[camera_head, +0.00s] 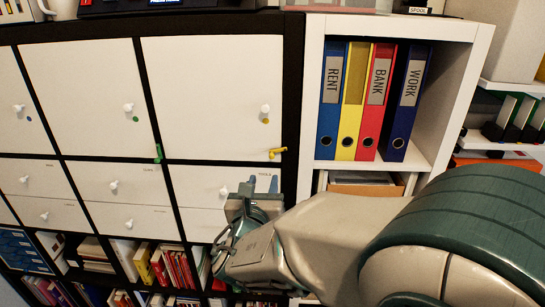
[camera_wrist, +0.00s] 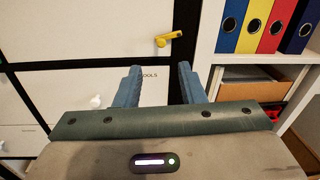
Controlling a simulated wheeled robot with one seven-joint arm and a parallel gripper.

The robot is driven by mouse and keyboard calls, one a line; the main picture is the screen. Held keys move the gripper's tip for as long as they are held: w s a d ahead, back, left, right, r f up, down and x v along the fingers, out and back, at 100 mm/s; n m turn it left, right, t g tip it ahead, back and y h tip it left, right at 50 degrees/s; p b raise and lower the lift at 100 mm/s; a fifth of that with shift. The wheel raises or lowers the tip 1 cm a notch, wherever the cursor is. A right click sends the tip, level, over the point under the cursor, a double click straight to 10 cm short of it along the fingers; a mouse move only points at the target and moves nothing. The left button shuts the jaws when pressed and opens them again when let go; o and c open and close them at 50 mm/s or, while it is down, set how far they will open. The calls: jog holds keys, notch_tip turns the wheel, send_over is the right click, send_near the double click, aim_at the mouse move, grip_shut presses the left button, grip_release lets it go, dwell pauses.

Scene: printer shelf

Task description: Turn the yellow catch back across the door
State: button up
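The yellow catch (camera_head: 277,153) is at the lower right corner of the white door with a yellow dot (camera_head: 210,95). The catch lies nearly level, its right end tilted slightly up and over the black frame. The door looks closed. In the wrist view the catch (camera_wrist: 168,40) shows just beyond and above my fingertips, with the door (camera_wrist: 90,45) to its left. My gripper (camera_head: 262,184) is below the catch, in front of the drawer marked TOOLS. Its two blue fingers (camera_wrist: 160,70) are apart with nothing between them, and they do not appear to touch the catch.
White knobs stick out from doors and drawers, one (camera_wrist: 96,101) left of my fingers. A white shelf (camera_head: 312,100) with several binders stands to the right. Books fill the cubbies below.

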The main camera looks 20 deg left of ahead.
aim_at(271, 157)
jog(key=w, duration=0.3)
jog(key=w+a+p, duration=0.1)
jog(key=w, duration=0.3)
jog(key=w+p, duration=0.1)
jog(key=w, duration=0.2)
jog(key=shift+w+a, duration=0.2)
jog(key=shift+w, duration=0.15)
grip_shut()
